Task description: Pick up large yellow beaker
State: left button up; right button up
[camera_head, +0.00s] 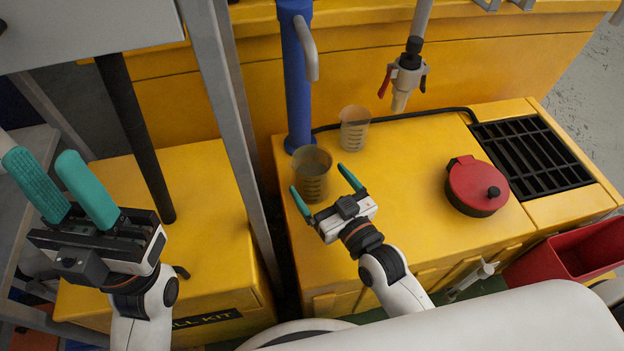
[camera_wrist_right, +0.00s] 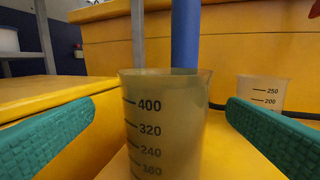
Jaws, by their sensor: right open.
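The large yellow beaker (camera_head: 312,174) is a translucent, yellowish cup standing upright on the yellow bench, close to the blue post. In the right wrist view the beaker (camera_wrist_right: 165,125) fills the middle, with dark marks up to 400. My right gripper (camera_head: 327,180) is open, with its green fingers on either side of the beaker's near part. In the wrist view the fingers stand apart from the beaker, with gaps on both sides. My left gripper (camera_head: 62,185) is open and empty, far to the left, above the lower yellow box.
A smaller clear beaker (camera_head: 354,129) stands behind and right of the large one. A blue post (camera_head: 296,80) rises just behind it. A red lidded pot (camera_head: 476,186) and a black grate (camera_head: 530,153) are to the right. A grey frame post (camera_head: 235,130) stands between my grippers.

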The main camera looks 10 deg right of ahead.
aim_at(303, 155)
jog(key=x, duration=0.1)
jog(key=b+x, duration=0.2)
jog(key=x, duration=0.1)
jog(key=shift+d, duration=0.25)
jog(key=shift+w+a+r, duration=0.1)
jog(key=shift+w+a, duration=0.05)
jog(key=shift+w, duration=0.3)
jog(key=shift+r, duration=0.1)
jog(key=c, duration=1.4)
